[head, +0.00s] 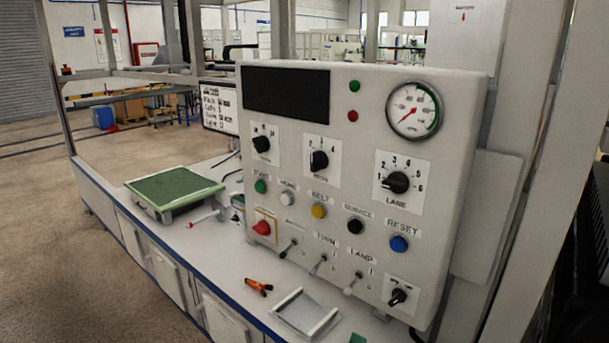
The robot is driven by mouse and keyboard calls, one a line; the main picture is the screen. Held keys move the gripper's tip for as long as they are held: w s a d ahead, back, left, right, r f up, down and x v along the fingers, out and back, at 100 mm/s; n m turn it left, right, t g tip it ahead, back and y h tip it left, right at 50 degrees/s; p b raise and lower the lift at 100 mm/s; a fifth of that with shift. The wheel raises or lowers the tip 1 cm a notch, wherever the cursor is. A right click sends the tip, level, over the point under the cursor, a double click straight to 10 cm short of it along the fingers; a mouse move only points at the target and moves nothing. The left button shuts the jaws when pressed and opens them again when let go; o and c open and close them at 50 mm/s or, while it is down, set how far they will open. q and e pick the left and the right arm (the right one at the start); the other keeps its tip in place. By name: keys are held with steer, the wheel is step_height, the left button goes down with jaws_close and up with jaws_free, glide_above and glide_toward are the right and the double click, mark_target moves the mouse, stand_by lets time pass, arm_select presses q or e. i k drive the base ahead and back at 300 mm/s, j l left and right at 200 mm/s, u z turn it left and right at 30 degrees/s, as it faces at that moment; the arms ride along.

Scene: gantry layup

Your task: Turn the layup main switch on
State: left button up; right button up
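A white control panel (345,180) stands on the bench and fills the middle of the head view. At its lower left a red knob (262,228) sits on a yellow plate. At its lower right a small black rotary knob (398,296) sits on a white plate. Three toggle levers run between them: a left one (288,248), a middle one (318,264) and one under the word LAMP (352,284). No label reading main switch is legible, so I cannot tell which control it is. Neither gripper is in view.
The panel also has three upper black selectors, including LANE (397,182), several coloured buttons, a dark display (286,92) and a gauge (413,110). A green-topped device (174,189), orange-handled tool (258,286) and grey tray (306,313) lie on the bench. A post (535,150) stands right.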

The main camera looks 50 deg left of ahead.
mark_target(263, 228)
steer(key=u, duration=1.45)
